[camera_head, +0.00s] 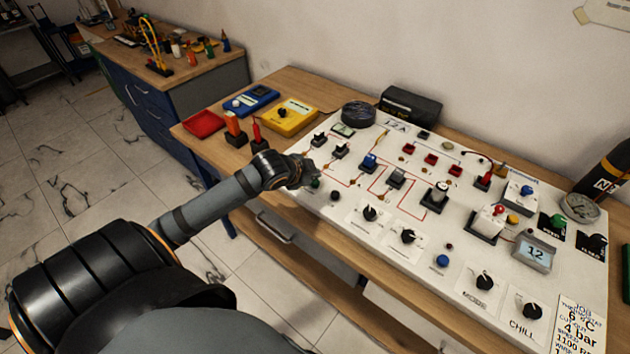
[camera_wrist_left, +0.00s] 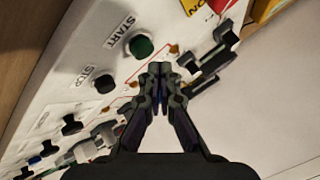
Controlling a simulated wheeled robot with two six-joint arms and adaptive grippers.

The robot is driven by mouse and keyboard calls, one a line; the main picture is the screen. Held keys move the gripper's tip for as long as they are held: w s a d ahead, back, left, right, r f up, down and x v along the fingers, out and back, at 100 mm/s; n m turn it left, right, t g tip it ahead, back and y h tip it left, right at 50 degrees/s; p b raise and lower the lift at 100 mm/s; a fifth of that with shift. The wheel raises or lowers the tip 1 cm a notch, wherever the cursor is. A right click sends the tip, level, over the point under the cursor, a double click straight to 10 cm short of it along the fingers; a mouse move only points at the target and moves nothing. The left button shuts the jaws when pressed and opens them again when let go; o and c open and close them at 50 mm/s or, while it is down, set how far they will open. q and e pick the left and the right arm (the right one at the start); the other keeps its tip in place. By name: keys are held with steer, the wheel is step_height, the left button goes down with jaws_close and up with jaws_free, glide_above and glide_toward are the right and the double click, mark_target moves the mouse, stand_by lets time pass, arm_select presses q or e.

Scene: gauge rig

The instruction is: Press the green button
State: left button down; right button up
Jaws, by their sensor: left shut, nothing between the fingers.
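The green button (camera_wrist_left: 140,46) is a round dark green cap beside the word START on the white panel (camera_wrist_left: 60,110). In the head view only a small part of the green button (camera_head: 315,183) shows, just below my left gripper (camera_head: 308,172). In the wrist view the left gripper (camera_wrist_left: 161,72) has its fingertips together with nothing between them. They lie a little below and right of the button in that picture. I see no contact, but the exact gap is hard to judge. My right gripper is not in view.
A black button (camera_wrist_left: 104,84) marked STOP is close to the green one. Switches stand near the fingers, with several knobs (camera_head: 408,236) and a blue button (camera_head: 442,261) farther right. A yellow meter (camera_head: 290,117) and a red tray (camera_head: 203,124) lie on the table at the left.

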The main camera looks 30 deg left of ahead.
arm_select(q)
steer(key=shift+f, duration=0.1)
stand_by(0.3)
steer(key=shift+f, duration=0.3)
steer(key=shift+f+b, duration=0.45)
steer(key=shift+f, duration=0.1)
stand_by(0.6)
stand_by(0.3)
steer(key=shift+r+p, duration=0.95)
steer(key=shift+p, duration=0.15)
step_height(320, 180, up, 5)
steer(key=p, duration=0.5)
steer(key=shift+r, duration=0.1)
